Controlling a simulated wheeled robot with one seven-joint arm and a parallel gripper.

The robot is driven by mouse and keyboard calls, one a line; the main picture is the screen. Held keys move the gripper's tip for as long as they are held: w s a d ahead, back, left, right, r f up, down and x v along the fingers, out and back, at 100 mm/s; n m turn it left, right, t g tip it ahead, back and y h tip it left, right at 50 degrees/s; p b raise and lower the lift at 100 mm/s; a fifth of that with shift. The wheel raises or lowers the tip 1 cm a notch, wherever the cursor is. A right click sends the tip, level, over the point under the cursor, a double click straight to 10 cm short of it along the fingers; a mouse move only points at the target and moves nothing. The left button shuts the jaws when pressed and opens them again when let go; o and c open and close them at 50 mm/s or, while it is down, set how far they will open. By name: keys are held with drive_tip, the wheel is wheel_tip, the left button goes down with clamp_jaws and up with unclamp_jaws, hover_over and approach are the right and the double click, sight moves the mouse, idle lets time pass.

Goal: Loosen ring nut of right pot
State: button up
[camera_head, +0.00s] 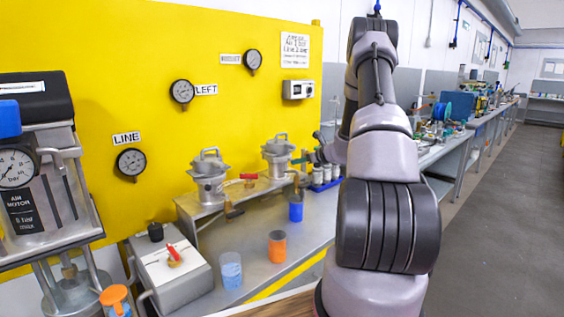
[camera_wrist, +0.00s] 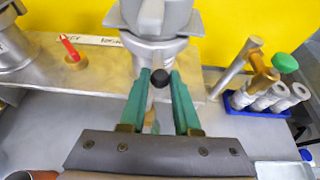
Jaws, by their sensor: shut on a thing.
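The right pot (camera_head: 278,155) is a grey metal vessel with a clamped lid and top handle, standing on the raised metal shelf by the yellow panel. In the wrist view the pot (camera_wrist: 160,20) is straight ahead, its top cut off by the frame. A dark round knob (camera_wrist: 160,78) sticks out at the front of its collar, where the ring nut seems to be. My gripper (camera_wrist: 159,84) has its green fingers closed around this knob. In the head view my gripper (camera_head: 299,161) reaches the pot's right side, with my arm hiding much around it.
The left pot (camera_head: 208,178) stands on the same shelf, with a red-handled valve (camera_head: 249,177) between the pots. A blue rack of metal fittings (camera_wrist: 262,102) stands close on the right. Blue and orange cups (camera_head: 277,246) stand on the bench in front.

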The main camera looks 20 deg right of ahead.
drive_tip(key=shift+w+d, duration=0.15)
drive_tip(key=shift+d, duration=0.15)
drive_tip(key=shift+w+d, duration=0.55)
drive_tip(key=shift+d, duration=0.2)
drive_tip(key=shift+w+d, duration=0.6)
drive_tip(key=o, duration=1.4)
drive_tip(key=shift+w, duration=0.1)
drive_tip(key=shift+c, duration=0.2)
drive_tip(key=v, duration=0.7)
